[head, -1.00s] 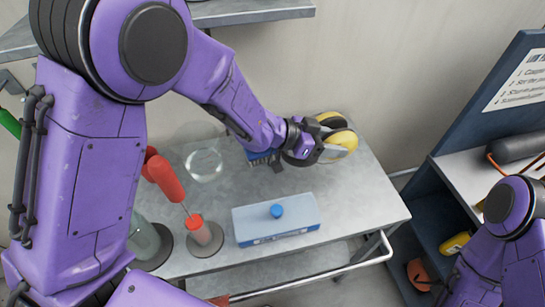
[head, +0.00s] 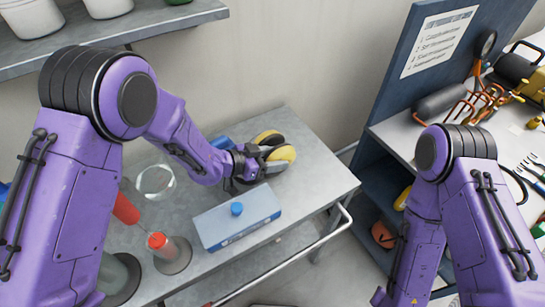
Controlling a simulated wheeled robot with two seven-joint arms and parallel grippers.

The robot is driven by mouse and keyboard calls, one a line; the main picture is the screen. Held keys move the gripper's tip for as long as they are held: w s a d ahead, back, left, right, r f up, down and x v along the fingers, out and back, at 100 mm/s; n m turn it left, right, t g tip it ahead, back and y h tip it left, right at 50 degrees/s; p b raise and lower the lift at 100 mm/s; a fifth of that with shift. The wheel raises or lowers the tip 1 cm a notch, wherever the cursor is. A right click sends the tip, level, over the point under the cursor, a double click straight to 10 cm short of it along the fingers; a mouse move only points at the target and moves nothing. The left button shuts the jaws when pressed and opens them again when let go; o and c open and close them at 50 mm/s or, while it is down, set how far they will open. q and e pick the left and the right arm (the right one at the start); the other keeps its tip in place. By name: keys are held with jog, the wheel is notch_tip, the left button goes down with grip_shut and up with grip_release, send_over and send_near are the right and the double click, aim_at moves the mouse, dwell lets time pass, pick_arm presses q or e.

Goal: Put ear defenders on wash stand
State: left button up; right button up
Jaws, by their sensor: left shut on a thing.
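The ear defenders (head: 283,155), with yellow and black cups, are at the back right of a grey metal stand (head: 318,178) with a front rail. I cannot tell for sure whether this is the wash stand. My left gripper (head: 258,165) is shut on the ear defenders from their left side and hides part of them. I cannot tell whether they touch the top or hang just above it. My right arm comes down at the right, and its gripper is out of view.
A clear glass vessel (head: 155,180) and a red-topped container (head: 157,241) stand left. A shelf (head: 110,38) hangs above. A dark blue bench with tools (head: 395,138) is at right.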

pick_arm(q)
jog(key=o, duration=1.2)
jog(key=shift+w+f, duration=0.15)
jog(key=shift+f, duration=0.05)
jog(key=shift+r, duration=0.1)
jog(key=shift+a+r, duration=0.15)
jog(key=shift+a, duration=0.05)
notch_tip(320, 180, up, 4)
jog(key=r+b, duration=0.1)
jog(key=b, duration=0.1)
send_over(237, 178)
jog(key=shift+f, duration=0.25)
